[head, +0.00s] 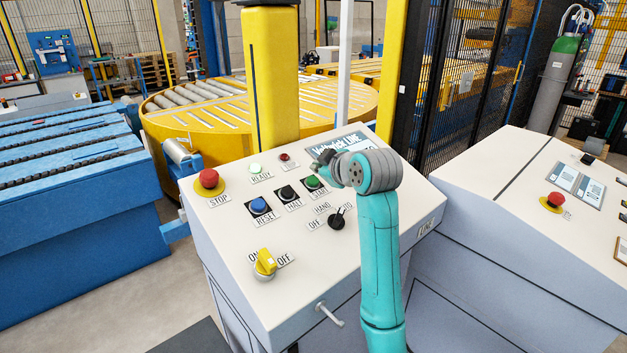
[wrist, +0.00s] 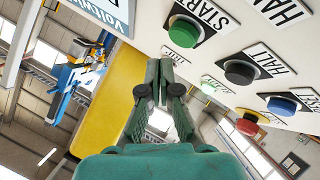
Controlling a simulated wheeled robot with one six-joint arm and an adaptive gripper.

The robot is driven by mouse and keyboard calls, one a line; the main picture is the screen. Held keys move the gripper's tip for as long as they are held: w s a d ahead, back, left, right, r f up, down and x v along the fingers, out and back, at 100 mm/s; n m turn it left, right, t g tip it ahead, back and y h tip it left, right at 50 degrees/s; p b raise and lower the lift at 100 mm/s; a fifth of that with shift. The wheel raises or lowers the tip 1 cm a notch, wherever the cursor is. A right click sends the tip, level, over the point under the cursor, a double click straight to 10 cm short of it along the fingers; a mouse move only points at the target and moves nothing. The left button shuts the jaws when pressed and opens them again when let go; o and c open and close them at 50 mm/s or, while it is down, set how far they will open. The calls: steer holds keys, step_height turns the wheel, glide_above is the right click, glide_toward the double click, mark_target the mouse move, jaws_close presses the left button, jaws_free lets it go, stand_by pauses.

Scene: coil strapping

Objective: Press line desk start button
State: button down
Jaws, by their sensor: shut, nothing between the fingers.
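The line desk (head: 290,290) is a light sloped console with a sign at its upper right. Its green START button (head: 313,182) sits at the right end of a row with the black HALT button (head: 287,192) and blue RESET button (head: 258,205). In the wrist view the START button (wrist: 185,32) is a green cap in a dark collar beside its label. My gripper (wrist: 167,60) is shut and empty; its fingertips appear just below the START button in that view, seemingly apart from it. In the head view my arm's wrist partly hides the gripper, close above the button.
A red STOP button (head: 208,179), yellow ON/OFF switch (head: 265,262) and black selector knob (head: 338,219) share the desk. A yellow post (head: 271,80) stands behind it. A second desk (head: 520,180) is at the right, blue conveyor (head: 75,165) at the left.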

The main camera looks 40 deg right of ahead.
mark_target(311, 175)
steer(key=shift+w+f, duration=0.2)
steer(key=shift+f, duration=0.35)
steer(key=shift+w+f, duration=0.1)
steer(key=shift+f, duration=0.05)
stand_by(1.0)
steer(key=shift+f, duration=0.25)
steer(key=shift+w+f, duration=0.25)
steer(key=shift+f, duration=0.25)
stand_by(1.1)
steer(key=shift+r, duration=0.15)
steer(key=shift+s+r, duration=0.35)
steer(key=shift+r, duration=0.4)
steer(key=shift+s+r, duration=0.3)
steer(key=shift+r, duration=0.45)
steer(key=shift+s+r, duration=0.3)
steer(key=shift+r, duration=0.5)
steer(key=shift+s+r, duration=0.3)
steer(key=shift+r, duration=0.45)
